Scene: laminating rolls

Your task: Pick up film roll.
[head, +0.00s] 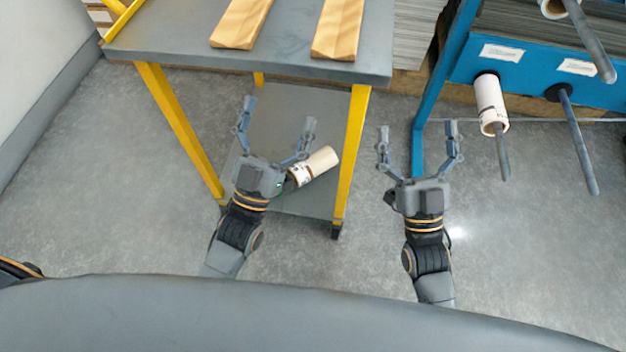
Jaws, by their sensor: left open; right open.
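My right gripper (417,131) is open and empty over the floor, between the table and the blue rack. Another white roll (488,98) sits on a peg of the rack. A third roll (556,7) is cut off at the top edge.
The table (290,62) has a grey top with two wooden blocks (338,28) and a lower shelf (325,110). The blue rack (525,68) has long dark pegs (580,140) pointing toward me. The grey floor (510,240) is clear at the right.

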